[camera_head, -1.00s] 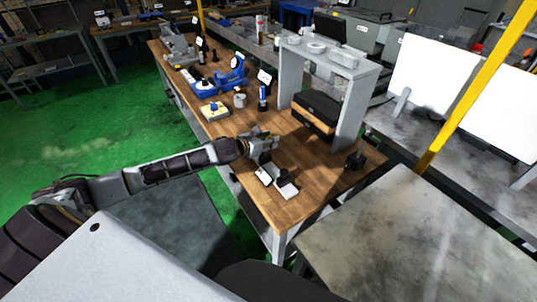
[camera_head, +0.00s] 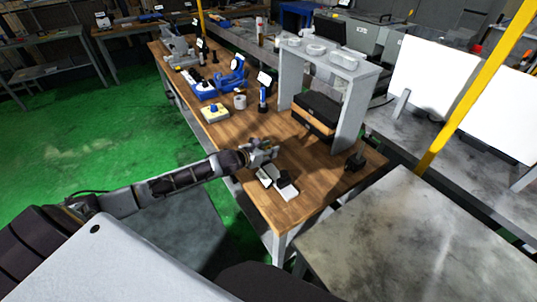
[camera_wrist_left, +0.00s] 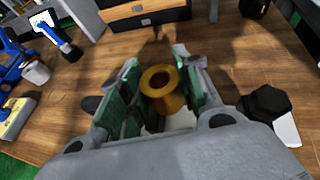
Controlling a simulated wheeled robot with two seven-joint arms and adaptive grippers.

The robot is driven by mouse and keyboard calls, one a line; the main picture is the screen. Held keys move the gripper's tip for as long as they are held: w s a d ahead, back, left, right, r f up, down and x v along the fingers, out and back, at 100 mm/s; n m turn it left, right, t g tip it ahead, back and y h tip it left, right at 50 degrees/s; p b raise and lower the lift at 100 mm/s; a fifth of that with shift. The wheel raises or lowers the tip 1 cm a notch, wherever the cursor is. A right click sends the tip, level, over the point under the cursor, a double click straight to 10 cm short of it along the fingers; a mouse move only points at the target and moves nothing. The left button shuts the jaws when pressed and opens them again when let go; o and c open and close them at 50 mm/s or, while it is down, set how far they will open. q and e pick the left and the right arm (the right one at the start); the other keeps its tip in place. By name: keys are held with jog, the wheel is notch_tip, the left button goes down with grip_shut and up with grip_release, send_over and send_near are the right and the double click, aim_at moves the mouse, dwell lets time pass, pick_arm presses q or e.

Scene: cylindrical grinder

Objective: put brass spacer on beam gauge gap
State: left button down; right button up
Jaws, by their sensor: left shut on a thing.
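The brass spacer (camera_wrist_left: 163,88), a short gold-coloured ring with a flange and a central hole, is upright between the fingers of my left gripper (camera_wrist_left: 150,84), which is shut on it. In the head view, my left gripper (camera_head: 268,148) is over the front part of the wooden bench; the spacer cannot be made out there. A white and black device (camera_head: 283,184) lies just below the gripper in that view; I cannot tell whether it is the beam gauge. A blue dial gauge (camera_head: 234,74) stands farther back. My right gripper is not in view.
A grey cup (camera_head: 240,101), a blue upright tool (camera_head: 262,98) and a yellow-white box with a blue knob (camera_head: 214,112) stand behind the gripper. A grey shelf (camera_head: 352,104) and a black case (camera_head: 316,108) are to the right. Bare wood (camera_head: 328,174) lies right of the device.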

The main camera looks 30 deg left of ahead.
pick_arm(q)
jog(key=shift+f, duration=1.15)
jog(key=shift+f, duration=0.6)
jog(key=c, duration=1.3)
grip_release()
jog(key=shift+r, duration=0.65)
jog(key=shift+v, duration=0.95)
jog(key=v, duration=1)
